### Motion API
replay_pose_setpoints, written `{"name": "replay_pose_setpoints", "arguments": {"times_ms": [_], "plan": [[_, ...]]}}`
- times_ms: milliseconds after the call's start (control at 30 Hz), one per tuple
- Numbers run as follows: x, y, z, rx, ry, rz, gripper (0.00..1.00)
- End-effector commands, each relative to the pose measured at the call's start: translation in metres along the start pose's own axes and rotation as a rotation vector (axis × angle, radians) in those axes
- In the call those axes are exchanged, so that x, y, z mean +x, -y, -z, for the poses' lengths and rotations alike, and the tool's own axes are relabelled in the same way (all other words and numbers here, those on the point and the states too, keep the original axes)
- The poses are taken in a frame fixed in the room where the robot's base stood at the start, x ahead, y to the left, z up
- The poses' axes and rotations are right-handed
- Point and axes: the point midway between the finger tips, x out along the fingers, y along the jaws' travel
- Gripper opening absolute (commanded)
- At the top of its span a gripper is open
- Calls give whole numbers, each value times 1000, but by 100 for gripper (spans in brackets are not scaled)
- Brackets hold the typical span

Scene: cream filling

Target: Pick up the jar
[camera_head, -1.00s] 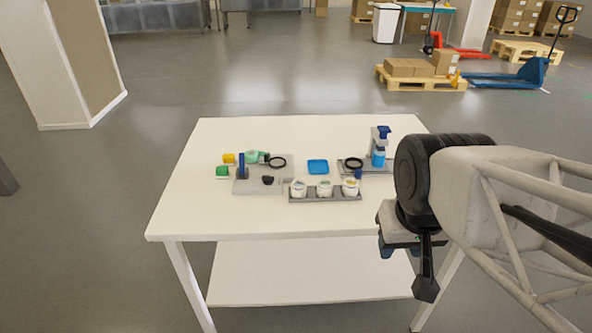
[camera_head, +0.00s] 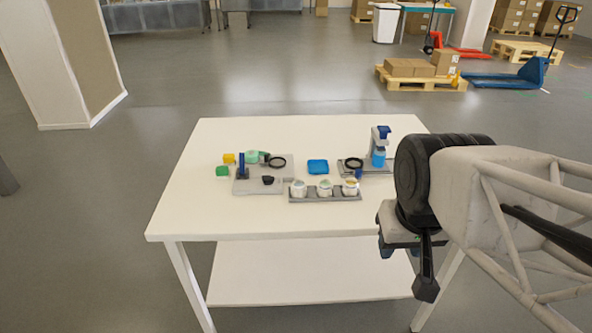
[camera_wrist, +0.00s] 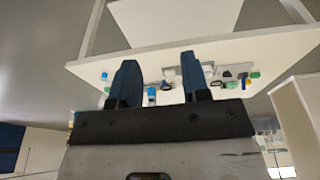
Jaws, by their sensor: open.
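Three small white jars stand upright in a row on a grey rack (camera_head: 338,198) near the front middle of the table: a left jar (camera_head: 298,189), a middle jar (camera_head: 324,188) and a right jar (camera_head: 350,187). Their contents differ slightly in tint. My gripper (camera_head: 386,247) is at the table's front right, apart from the jars and partly hidden by my wrist. In the wrist view my gripper (camera_wrist: 157,64) shows two blue fingers spread wide with nothing held. The table items appear small and upside down beyond them, and the fingers partly cover them.
The white table (camera_head: 240,217) has clear room at its front and left. A grey fixture (camera_head: 258,187) with a blue post stands left of the rack. A blue tray (camera_head: 318,166) lies behind the rack. A dispenser with blue parts (camera_head: 380,146) stands back right. Green and yellow blocks lie left.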

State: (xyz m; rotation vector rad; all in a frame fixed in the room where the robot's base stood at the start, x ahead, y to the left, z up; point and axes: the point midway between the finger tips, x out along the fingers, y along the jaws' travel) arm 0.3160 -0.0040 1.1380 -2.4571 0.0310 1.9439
Motion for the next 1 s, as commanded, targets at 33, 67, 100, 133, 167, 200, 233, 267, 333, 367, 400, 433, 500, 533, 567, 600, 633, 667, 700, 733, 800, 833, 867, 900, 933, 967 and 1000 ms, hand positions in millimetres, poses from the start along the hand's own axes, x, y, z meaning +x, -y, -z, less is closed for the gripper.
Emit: {"name": "replay_pose_setpoints", "arguments": {"times_ms": [33, 67, 100, 133, 167, 200, 233, 267, 333, 367, 400, 433, 500, 533, 567, 600, 633, 667, 700, 733, 800, 833, 867, 900, 933, 967, 1000], "plan": [[0, 0, 0, 0, 0, 0, 44], [0, 0, 0, 0, 0, 0, 49], [0, 0, 0, 0, 0, 0, 55], [0, 0, 0, 0, 0, 0, 59], [0, 0, 0, 0, 0, 0, 64], [0, 0, 0, 0, 0, 0, 70], [0, 0, 0, 0, 0, 0, 75], [0, 0, 0, 0, 0, 0, 79], [0, 0, 0, 0, 0, 0, 85], [0, 0, 0, 0, 0, 0, 85], [0, 0, 0, 0, 0, 0, 85], [0, 0, 0, 0, 0, 0, 85], [0, 0, 0, 0, 0, 0, 85], [0, 0, 0, 0, 0, 0, 85], [0, 0, 0, -1, 0, 0, 85], [0, 0, 0, -3, 1, -1, 85], [0, 0, 1, -5, 2, -3, 85], [1, 0, 2, -9, 4, -5, 85], [1, 0, 3, -16, 7, -8, 85], [2, 0, 4, -24, 11, -13, 85], [3, -1, 9, -49, 21, -25, 85], [4, -1, 11, -63, 27, -32, 85], [6, -1, 13, -80, 34, -40, 85], [8, -1, 17, -104, 45, -52, 85], [9, -2, 21, -124, 53, -63, 85], [10, -2, 25, -146, 62, -74, 85], [13, -2, 31, -180, 74, -90, 85]]}}
